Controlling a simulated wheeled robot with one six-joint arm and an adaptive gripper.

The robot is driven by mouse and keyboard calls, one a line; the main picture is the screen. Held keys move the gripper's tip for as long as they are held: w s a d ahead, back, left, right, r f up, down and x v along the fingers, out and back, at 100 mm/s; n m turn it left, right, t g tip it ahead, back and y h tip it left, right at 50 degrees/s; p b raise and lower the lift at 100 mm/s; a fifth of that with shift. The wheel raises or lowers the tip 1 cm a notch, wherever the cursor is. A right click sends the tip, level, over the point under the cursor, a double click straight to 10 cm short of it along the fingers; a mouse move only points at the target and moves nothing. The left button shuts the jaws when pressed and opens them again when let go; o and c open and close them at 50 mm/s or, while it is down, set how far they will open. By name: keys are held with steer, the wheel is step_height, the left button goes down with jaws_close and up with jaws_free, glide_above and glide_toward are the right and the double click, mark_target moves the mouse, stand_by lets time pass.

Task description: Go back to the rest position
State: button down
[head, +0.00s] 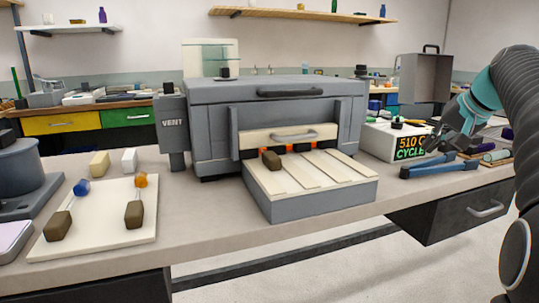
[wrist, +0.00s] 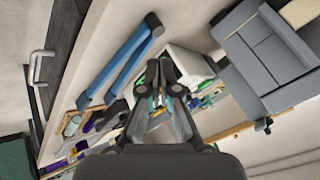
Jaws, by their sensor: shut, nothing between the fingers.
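My gripper (head: 436,142) is at the right of the head view, at the end of my arm, in front of the white control box (head: 378,141) with the lit display. In the wrist view my gripper (wrist: 160,72) has its fingers together with nothing held. A blue-handled tool (head: 440,170) lies on the bench below it, apart from the fingers as far as I can tell. The same tool (wrist: 122,58) shows in the wrist view left of the fingers.
A pale board (head: 105,232) at left holds two rods with blue and orange tips. Coloured rods (head: 497,156) lie at right. A dark drawer (head: 465,211) is under the bench.

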steer(key=s+a+f+g+h, duration=0.2)
steer(key=s+a+f, duration=0.5)
steer(key=s+f, duration=0.5)
steer(key=s+a+f+n, duration=0.5)
steer(key=s+a+f, duration=0.7)
steer(key=s+a, duration=0.2)
steer(key=shift+s+f+n, duration=0.2)
steer(key=shift+s+n, duration=0.2)
steer(key=shift+s, duration=0.75)
